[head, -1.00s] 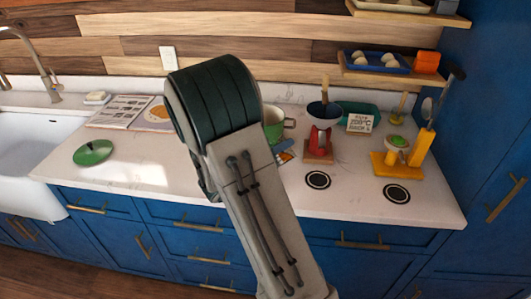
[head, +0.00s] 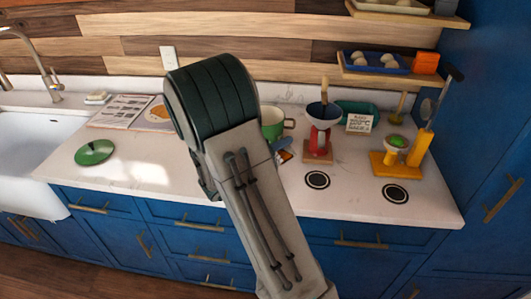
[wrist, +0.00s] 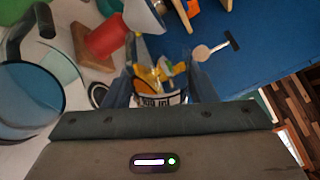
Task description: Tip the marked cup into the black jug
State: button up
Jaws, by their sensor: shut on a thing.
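In the wrist view, my gripper (wrist: 162,80) is shut on a cup (wrist: 172,99) with a dark-and-white marking on its side. Yellow and orange pieces show inside the cup. A bluish see-through jug (wrist: 28,92) with a dark rim and black handle stands at the left of the wrist view, apart from the cup; I take it to be the black jug. In the head view my arm hides the gripper, cup and jug.
A red stand with a bowl (head: 318,140) is on the counter, and it shows near the gripper in the wrist view (wrist: 100,38). A yellow stand (head: 392,165), green pot (head: 272,122) and green lid (head: 95,152) stand on the counter. The sink (head: 35,145) is left.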

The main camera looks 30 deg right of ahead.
jog(key=shift+w+f+n, duration=0.1)
jog(key=shift+f+n, duration=0.35)
jog(key=shift+n, duration=0.35)
jog(key=shift+w+a+r+n+p, duration=0.15)
jog(key=shift+w+n+p, duration=0.3)
jog(key=shift+p, duration=0.65)
jog(key=shift+w+a+r+n+p, duration=0.15)
jog(key=shift+w+n+p, duration=0.25)
jog(key=shift+p, duration=0.7)
jog(key=shift+d+r+n+p, duration=0.15)
jog(key=shift+n+p, duration=0.3)
jog(key=shift+p, duration=0.35)
jog(key=shift+w+r+n, duration=0.2)
jog(key=shift+w+n, duration=0.05)
jog(key=shift+n, duration=0.75)
